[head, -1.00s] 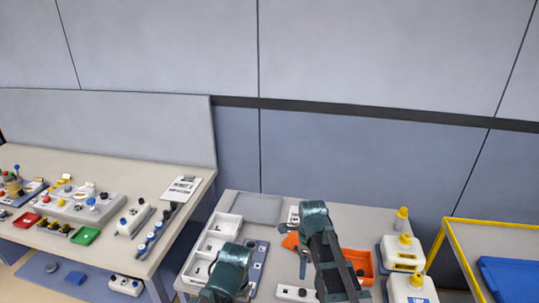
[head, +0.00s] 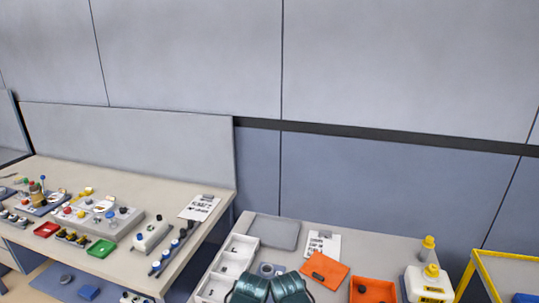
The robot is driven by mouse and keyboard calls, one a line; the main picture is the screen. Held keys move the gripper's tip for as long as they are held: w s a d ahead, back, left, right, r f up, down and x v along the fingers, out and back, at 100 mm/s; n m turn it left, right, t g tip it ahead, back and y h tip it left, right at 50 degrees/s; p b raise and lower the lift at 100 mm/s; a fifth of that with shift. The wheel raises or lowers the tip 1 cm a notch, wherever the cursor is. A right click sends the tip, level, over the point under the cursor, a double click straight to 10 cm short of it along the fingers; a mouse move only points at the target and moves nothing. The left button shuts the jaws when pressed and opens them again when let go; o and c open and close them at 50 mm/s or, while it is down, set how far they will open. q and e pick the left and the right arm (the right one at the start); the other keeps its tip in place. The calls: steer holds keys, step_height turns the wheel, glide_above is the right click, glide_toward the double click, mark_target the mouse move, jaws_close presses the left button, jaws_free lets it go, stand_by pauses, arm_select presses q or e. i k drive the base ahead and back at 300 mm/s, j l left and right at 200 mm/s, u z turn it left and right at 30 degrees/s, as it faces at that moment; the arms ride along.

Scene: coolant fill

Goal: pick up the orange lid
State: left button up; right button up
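The orange lid (head: 325,270) appears as a flat, tilted square on the grey table, with a small dark piece on its top. It lies just left of an orange open bin (head: 385,284) and in front of a printed sheet. My two teal arm ends show side by side at the bottom edge, left of and nearer than the lid. The gripper fingers are not visible. Nothing of mine is seen touching the lid.
A white compartment tray (head: 229,268) and a grey flat panel (head: 274,232) are on the table's left. White yellow-capped containers (head: 429,284) stand at right. A yellow-framed cart (head: 505,256) is beyond. A second bench (head: 190,180) with panels stands left.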

mark_target(322, 268)
steer(key=z, duration=1.95)
steer(key=j+z, duration=0.15)
steer(key=z, duration=0.2)
steer(key=j+z, duration=0.15)
steer(key=z, duration=0.15)
steer(key=k+j, duration=0.15)
steer(key=j, duration=0.25)
steer(key=k+j, duration=0.2)
steer(key=j, duration=0.2)
steer(key=k+j, duration=0.15)
steer(key=j, duration=0.2)
